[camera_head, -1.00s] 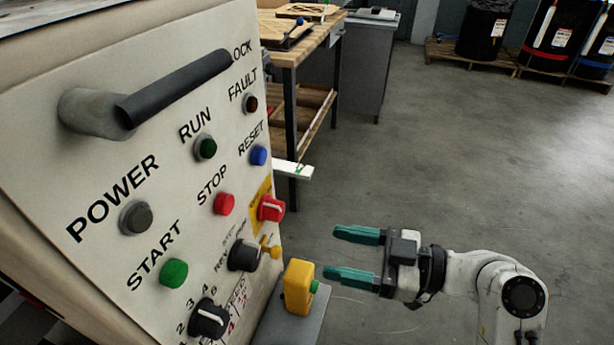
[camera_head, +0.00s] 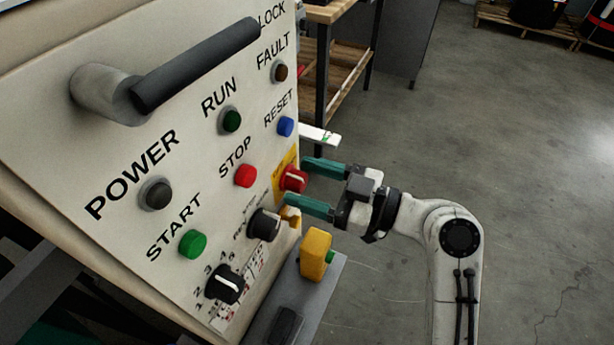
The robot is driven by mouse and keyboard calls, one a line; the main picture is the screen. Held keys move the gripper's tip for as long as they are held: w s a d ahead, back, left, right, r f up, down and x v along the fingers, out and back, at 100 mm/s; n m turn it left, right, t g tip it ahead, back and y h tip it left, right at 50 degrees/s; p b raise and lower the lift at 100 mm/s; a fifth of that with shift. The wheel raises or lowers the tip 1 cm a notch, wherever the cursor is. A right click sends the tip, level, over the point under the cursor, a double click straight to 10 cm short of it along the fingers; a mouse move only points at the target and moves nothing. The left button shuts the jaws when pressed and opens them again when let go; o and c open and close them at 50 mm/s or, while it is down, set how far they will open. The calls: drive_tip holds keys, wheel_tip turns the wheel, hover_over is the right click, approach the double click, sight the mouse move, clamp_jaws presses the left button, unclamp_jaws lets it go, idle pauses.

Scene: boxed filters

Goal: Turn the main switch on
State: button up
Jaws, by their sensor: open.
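The main switch is a red rotary knob with a white line (camera_head: 293,179) on a yellow plate (camera_head: 284,163) at the right edge of the cream control panel (camera_head: 60,130). My gripper (camera_head: 308,186) is open, with two green fingers pointing left at the panel. The upper finger is above and right of the red knob, the lower one below and right of it. The knob lies between them in the picture. I cannot tell whether either finger touches it. The power lamp (camera_head: 157,194) looks dark.
A black handle (camera_head: 195,65) sticks out from the panel. A yellow box (camera_head: 315,254) stands on a grey shelf (camera_head: 338,285) below.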

drive_tip(key=shift+a, duration=0.35)
drive_tip(key=shift+c, duration=0.4)
drive_tip(key=c, duration=1)
